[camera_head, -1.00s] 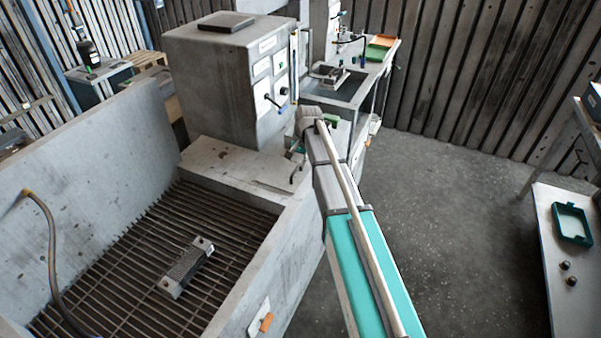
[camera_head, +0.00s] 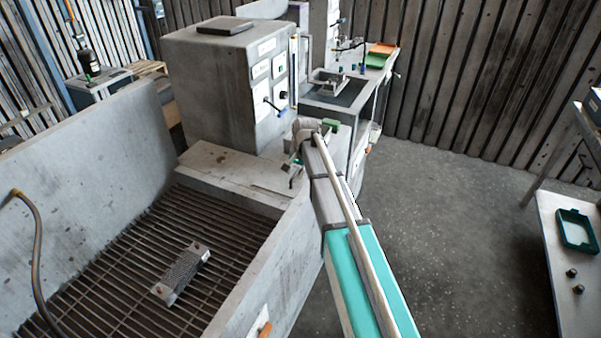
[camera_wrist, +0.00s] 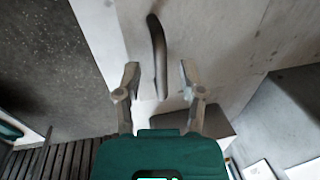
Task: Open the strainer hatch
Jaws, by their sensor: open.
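In the wrist view a dark, slightly curved bar (camera_wrist: 158,52), like a handle, stands out from a pale grey surface. My gripper (camera_wrist: 160,78) is open, with one finger on each side of the bar's lower end. Gaps show on both sides, and no contact is visible. In the head view my gripper (camera_head: 291,168) is small, above the right end of the grey ledge (camera_head: 215,160) in front of the cabinet. A thin dark line lies on the ledge near it. I cannot make out the hatch's outline.
The grey cabinet (camera_head: 225,85) with labelled panels and a blue-tipped lever stands behind the ledge. A slatted basin (camera_head: 110,275) holds a metal block (camera_head: 182,272) at left. A bench (camera_head: 375,85) stands behind. The floor at right is open up to a table with a green tray (camera_head: 577,231).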

